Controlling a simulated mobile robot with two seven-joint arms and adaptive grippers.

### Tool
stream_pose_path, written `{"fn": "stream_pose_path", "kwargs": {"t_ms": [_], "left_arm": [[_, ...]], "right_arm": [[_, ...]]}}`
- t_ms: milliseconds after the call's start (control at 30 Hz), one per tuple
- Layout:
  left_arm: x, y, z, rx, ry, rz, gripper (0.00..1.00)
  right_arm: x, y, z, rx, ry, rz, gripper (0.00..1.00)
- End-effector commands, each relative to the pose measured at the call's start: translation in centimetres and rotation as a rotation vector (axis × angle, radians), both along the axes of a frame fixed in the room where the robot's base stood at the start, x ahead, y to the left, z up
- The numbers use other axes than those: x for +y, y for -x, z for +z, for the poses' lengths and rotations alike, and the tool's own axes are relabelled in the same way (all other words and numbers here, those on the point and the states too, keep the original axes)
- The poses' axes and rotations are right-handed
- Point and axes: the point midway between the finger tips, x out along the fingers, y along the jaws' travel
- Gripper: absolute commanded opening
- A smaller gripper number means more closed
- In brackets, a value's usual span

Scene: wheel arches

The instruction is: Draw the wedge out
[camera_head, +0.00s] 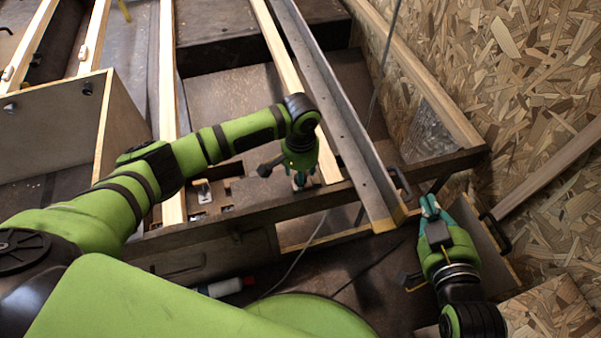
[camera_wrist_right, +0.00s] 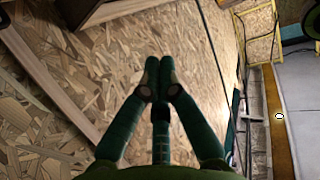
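I cannot pick out the wedge with certainty. My left gripper (camera_head: 299,181) points down at the near edge of the bench, beside the long pale wooden strip (camera_head: 285,55). Its fingers are small and partly hidden by its own body, so I cannot tell whether they hold anything. A small pale piece with a dark fitting (camera_head: 203,190) lies on the bench to its left. My right gripper (camera_head: 430,208) is in front of the bench's right end. In the right wrist view its fingertips (camera_wrist_right: 160,78) are together, with nothing seen between them.
A long metal channel (camera_head: 340,110) runs along the bench and ends near my right gripper. A wooden box (camera_head: 55,125) stands at the left. A white and red bottle (camera_head: 225,287) lies below the bench edge. Chipboard panels (camera_head: 530,90) fill the right side.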

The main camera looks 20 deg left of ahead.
Motion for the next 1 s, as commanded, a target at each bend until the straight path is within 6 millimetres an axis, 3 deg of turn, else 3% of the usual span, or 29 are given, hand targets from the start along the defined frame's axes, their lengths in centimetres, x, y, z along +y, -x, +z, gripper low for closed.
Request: {"fn": "stream_pose_path", "kwargs": {"t_ms": [67,200,500,767,1000], "left_arm": [[0.0,0.0,0.0,0.000,0.000,0.000,0.56],[0.0,0.0,0.0,0.000,0.000,0.000,0.00],[0.2,0.2,0.1,0.002,0.000,0.001,0.00],[1.5,1.0,0.2,0.008,-0.001,0.005,0.00],[2.8,1.9,0.2,0.009,-0.002,0.006,0.00]], "right_arm": [[0.0,0.0,0.0,0.001,0.000,0.000,0.00],[0.0,0.0,0.0,0.002,0.000,0.000,0.00],[-0.1,0.1,-0.2,0.025,0.005,-0.002,0.00],[-1.9,2.2,-7.8,0.330,0.073,-0.038,0.00],[-3.8,5.9,-13.6,0.608,0.126,-0.070,0.00]]}}
